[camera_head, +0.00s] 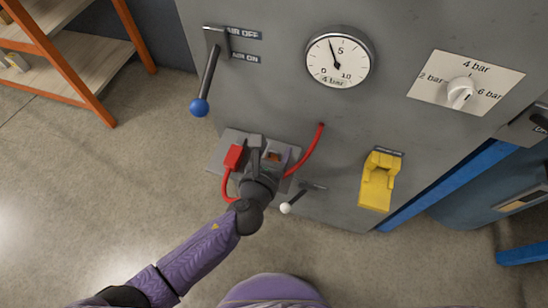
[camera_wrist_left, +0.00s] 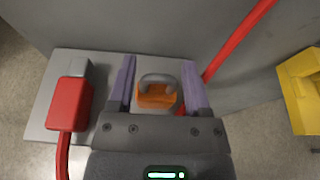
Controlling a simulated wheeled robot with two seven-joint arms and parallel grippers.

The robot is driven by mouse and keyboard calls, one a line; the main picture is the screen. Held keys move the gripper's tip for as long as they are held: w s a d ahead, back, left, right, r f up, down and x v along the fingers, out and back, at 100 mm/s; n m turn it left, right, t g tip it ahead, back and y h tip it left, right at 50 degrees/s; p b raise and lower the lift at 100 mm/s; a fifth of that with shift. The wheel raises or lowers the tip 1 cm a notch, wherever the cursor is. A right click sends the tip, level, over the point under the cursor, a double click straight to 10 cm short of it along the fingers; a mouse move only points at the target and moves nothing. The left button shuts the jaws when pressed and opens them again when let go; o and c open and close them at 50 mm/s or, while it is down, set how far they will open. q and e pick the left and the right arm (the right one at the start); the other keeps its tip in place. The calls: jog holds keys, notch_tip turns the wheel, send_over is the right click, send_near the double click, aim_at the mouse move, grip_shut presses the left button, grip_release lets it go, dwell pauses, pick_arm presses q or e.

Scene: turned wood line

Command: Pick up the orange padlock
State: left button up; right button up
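The orange padlock (camera_wrist_left: 157,98) with a grey shackle sits on a grey shelf (camera_wrist_left: 50,118) on the machine's front. In the left wrist view it lies between the two fingers of my left gripper (camera_wrist_left: 158,78), with a gap on each side. In the head view the padlock (camera_head: 274,156) is small and partly hidden by my left gripper (camera_head: 270,157), which reaches over the shelf from below. The left gripper is open. How far the fingertips are above the shelf is hard to tell. My right gripper is not in view.
A red block (camera_wrist_left: 69,104) with a red cable is left of the padlock; another red cable (camera_head: 316,143) curves on the right. A blue-knobbed lever (camera_head: 199,107), a white-knobbed lever (camera_head: 286,208) and a yellow box (camera_head: 379,184) are nearby. An orange-framed rack (camera_head: 99,109) stands at left.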

pick_arm(q)
grip_shut()
